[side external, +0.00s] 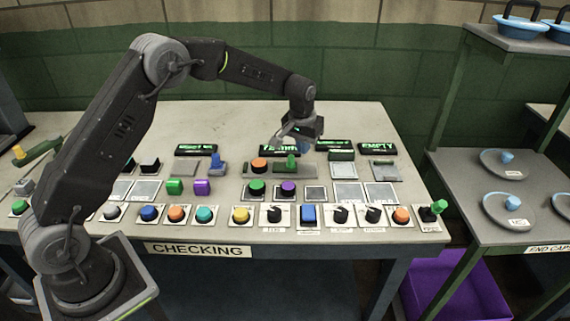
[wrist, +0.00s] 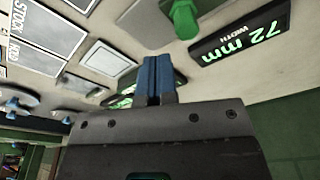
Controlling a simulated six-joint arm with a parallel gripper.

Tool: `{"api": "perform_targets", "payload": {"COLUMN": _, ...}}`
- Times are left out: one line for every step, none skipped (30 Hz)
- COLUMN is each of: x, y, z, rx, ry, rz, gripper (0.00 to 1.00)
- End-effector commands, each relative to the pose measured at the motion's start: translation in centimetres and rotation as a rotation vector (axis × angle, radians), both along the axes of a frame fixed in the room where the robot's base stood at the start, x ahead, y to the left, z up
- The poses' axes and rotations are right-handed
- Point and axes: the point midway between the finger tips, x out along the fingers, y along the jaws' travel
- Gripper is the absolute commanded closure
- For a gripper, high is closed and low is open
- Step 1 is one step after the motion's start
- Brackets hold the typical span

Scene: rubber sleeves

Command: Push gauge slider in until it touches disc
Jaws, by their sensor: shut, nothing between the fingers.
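The gauge's green slider (side external: 291,161) stands on a grey plate near the back middle of the table in the side view. An orange disc (side external: 260,165) lies to its left on the same gauge, with a visible gap between them. The slider also shows at the top of the wrist view (wrist: 184,18); the disc does not show there. My gripper (side external: 303,147) is just right of and behind the slider, apart from it. Its blue fingers (wrist: 155,78) are shut together and empty. A display (wrist: 232,45) beside the slider reads 72 mm width; my gripper partly covers it in the side view.
Other displays, one reading EMPTY (side external: 377,149), line the back. A blue-grey piece (side external: 216,163) stands to the left. Rows of buttons and knobs, including a yellow button (side external: 241,214), fill the front.

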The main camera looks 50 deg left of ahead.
Motion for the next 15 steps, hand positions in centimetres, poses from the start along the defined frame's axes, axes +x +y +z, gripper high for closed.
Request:
{"api": "perform_targets", "payload": {"x": 0.0, "y": 0.0, "z": -0.2, "rx": 0.000, "ry": 0.000, "rz": 0.000, "gripper": 1.00}}
{"api": "perform_targets", "payload": {"x": 0.0, "y": 0.0, "z": -0.4, "rx": 0.000, "ry": 0.000, "rz": 0.000, "gripper": 1.00}}
{"api": "perform_targets", "payload": {"x": 0.0, "y": 0.0, "z": -0.5, "rx": 0.000, "ry": 0.000, "rz": 0.000, "gripper": 1.00}}
{"api": "perform_targets", "payload": {"x": 0.0, "y": 0.0, "z": -0.6, "rx": 0.000, "ry": 0.000, "rz": 0.000, "gripper": 1.00}}
{"api": "perform_targets", "payload": {"x": 0.0, "y": 0.0, "z": -0.7, "rx": 0.000, "ry": 0.001, "rz": 0.000, "gripper": 1.00}}
{"api": "perform_targets", "payload": {"x": 0.0, "y": 0.0, "z": -0.9, "rx": 0.000, "ry": 0.001, "rz": 0.000, "gripper": 1.00}}
{"api": "perform_targets", "payload": {"x": 0.0, "y": 0.0, "z": -1.0, "rx": 0.001, "ry": 0.001, "rz": 0.000, "gripper": 1.00}}
{"api": "perform_targets", "payload": {"x": 0.0, "y": 0.0, "z": -1.1, "rx": 0.000, "ry": 0.002, "rz": 0.000, "gripper": 1.00}}
{"api": "perform_targets", "payload": {"x": 0.0, "y": 0.0, "z": -1.3, "rx": 0.000, "ry": 0.002, "rz": 0.000, "gripper": 1.00}}
{"api": "perform_targets", "payload": {"x": 0.0, "y": 0.0, "z": -1.4, "rx": 0.000, "ry": 0.002, "rz": 0.000, "gripper": 1.00}}
{"api": "perform_targets", "payload": {"x": 0.0, "y": 0.0, "z": -1.5, "rx": 0.000, "ry": 0.002, "rz": 0.000, "gripper": 1.00}}
{"api": "perform_targets", "payload": {"x": 0.0, "y": 0.0, "z": -1.7, "rx": 0.000, "ry": 0.002, "rz": 0.000, "gripper": 1.00}}
{"api": "perform_targets", "payload": {"x": 0.0, "y": 0.0, "z": -1.8, "rx": 0.001, "ry": 0.001, "rz": 0.000, "gripper": 1.00}}
{"api": "perform_targets", "payload": {"x": 0.0, "y": 0.0, "z": -1.9, "rx": 0.001, "ry": 0.001, "rz": 0.000, "gripper": 1.00}}
{"api": "perform_targets", "payload": {"x": 0.0, "y": 0.0, "z": -2.1, "rx": 0.000, "ry": 0.002, "rz": 0.000, "gripper": 1.00}}
